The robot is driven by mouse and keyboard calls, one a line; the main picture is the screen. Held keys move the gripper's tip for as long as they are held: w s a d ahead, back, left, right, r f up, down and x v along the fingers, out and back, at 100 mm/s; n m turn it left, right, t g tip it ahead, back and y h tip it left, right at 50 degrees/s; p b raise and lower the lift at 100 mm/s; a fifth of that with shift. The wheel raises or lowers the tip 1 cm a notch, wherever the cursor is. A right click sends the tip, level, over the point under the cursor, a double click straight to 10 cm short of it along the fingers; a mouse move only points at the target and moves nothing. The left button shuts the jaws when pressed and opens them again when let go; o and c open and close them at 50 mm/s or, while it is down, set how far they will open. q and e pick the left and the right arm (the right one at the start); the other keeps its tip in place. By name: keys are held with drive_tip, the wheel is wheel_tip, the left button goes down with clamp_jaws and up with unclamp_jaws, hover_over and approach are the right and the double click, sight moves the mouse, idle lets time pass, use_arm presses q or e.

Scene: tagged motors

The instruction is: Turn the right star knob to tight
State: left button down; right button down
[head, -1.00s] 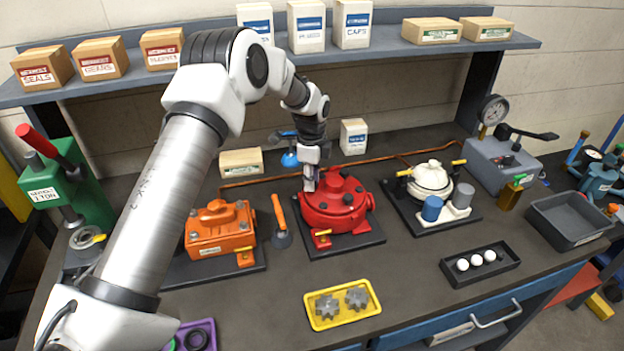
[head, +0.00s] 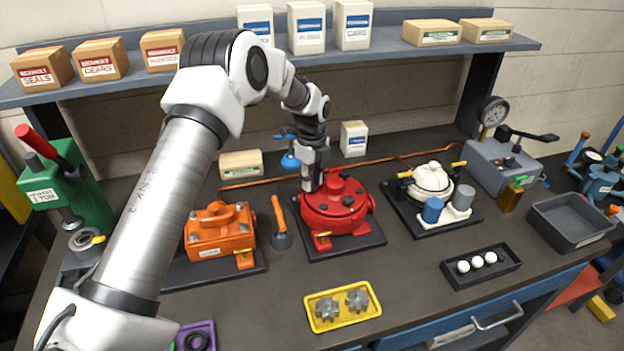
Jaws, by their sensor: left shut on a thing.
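The red motor (head: 338,212) sits on a dark base plate in the middle of the bench. Several small dark knobs show on its round top, one of them (head: 348,200) near the front. My left gripper (head: 308,187) points straight down at the back left edge of the red motor's top. Its fingers are shut on a star knob there, which the fingers hide. The knob's turn marks are too small to read. My right gripper is not in view.
An orange motor (head: 208,236) stands to the left, with an orange-handled tool (head: 280,225) between. A white motor (head: 430,180) stands to the right. A yellow tray (head: 322,324) with gears and a black tray (head: 454,280) with white balls lie in front.

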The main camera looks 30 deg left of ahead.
use_arm(q)
drive_tip(key=shift+w+r, duration=0.2)
drive_tip(key=shift+r, duration=0.05)
drive_tip(key=c, duration=1)
unclamp_jaws()
drive_tip(key=shift+c, duration=0.2)
drive_tip(key=shift+o, duration=0.8)
drive_tip(key=shift+s+f, duration=0.1)
drive_tip(key=shift+s, duration=0.05)
wheel_tip(320, 180, up, 12)
